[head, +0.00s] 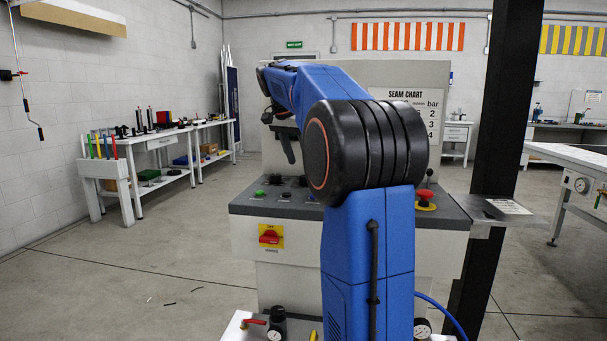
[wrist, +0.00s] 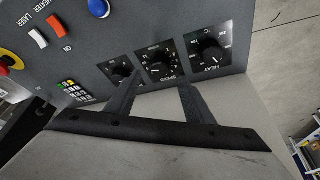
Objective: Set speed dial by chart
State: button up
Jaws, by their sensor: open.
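In the wrist view, the speed dial (wrist: 160,66) is a black knob on a dark scale plate, in the middle of a row of three. My gripper (wrist: 160,82) is open, its two dark fingers apart below the speed dial, with the knob in line with the gap. I cannot tell whether the fingers touch the panel. In the head view, the seam chart (head: 399,93) is a white sheet on the machine's upright back; my arm covers much of it, leaving a "bar" column visible at right.
The heat dial (wrist: 209,50) is right of the speed dial, and another dial (wrist: 121,73) is left. Rocker switches (wrist: 38,39), a blue button (wrist: 99,8) and a keypad (wrist: 72,89) share the panel. A red emergency button (head: 425,196) and dark post (head: 503,110) stand at right.

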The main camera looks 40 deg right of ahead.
jog(key=shift+x, duration=3.1)
jog(key=c, duration=1)
